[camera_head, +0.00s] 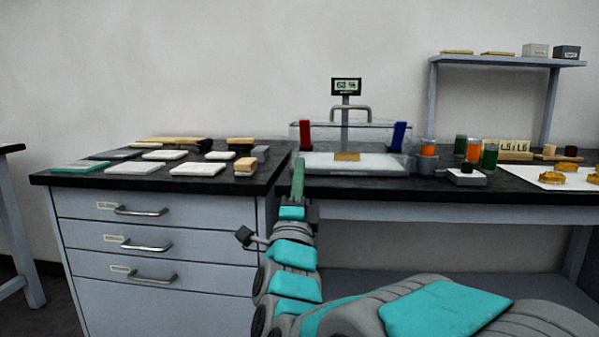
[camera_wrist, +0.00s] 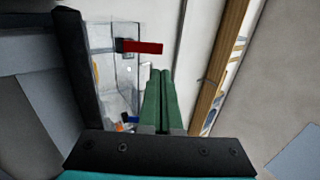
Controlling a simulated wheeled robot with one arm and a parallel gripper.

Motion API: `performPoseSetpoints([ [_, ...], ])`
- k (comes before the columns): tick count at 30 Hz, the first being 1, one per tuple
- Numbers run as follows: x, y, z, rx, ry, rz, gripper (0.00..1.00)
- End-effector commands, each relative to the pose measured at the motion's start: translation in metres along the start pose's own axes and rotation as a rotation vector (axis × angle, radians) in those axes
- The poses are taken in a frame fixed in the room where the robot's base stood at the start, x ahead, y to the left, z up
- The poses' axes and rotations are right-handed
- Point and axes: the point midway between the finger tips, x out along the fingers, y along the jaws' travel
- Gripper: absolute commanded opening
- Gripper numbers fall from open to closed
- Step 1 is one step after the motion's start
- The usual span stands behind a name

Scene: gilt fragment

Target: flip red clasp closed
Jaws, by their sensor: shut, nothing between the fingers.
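The red clasp (camera_head: 305,134) stands upright at the left end of the clear case (camera_head: 350,160). In the wrist view the red clasp (camera_wrist: 142,47) juts out from the case wall, just beyond my fingertips. A matching blue clasp (camera_head: 398,135) stands tilted slightly at the right end. A gold fragment (camera_head: 346,156) lies on the pale base inside the case. My gripper (camera_head: 299,162) has green fingers pressed together and empty, at the case's left front corner, below the red clasp in the picture. In the wrist view my gripper (camera_wrist: 160,74) shows beside the case, apart from the clasp.
A drawer cabinet (camera_head: 160,220) at the left carries several pale tiles and brushes. Orange and green jars (camera_head: 473,150) and a small black-and-grey device (camera_head: 466,175) stand right of the case. A display reading (camera_head: 346,87) rises behind it.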

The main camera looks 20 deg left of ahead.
Motion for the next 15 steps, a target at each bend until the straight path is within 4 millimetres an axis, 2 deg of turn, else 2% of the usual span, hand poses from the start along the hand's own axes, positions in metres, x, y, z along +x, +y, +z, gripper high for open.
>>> performPoseSetpoints([
  [3, 0.023, -0.001, -0.001, -0.003, 0.003, -0.004, 0.0],
  [15, 0.087, 0.0, -0.001, -0.002, 0.002, -0.001, 0.0],
])
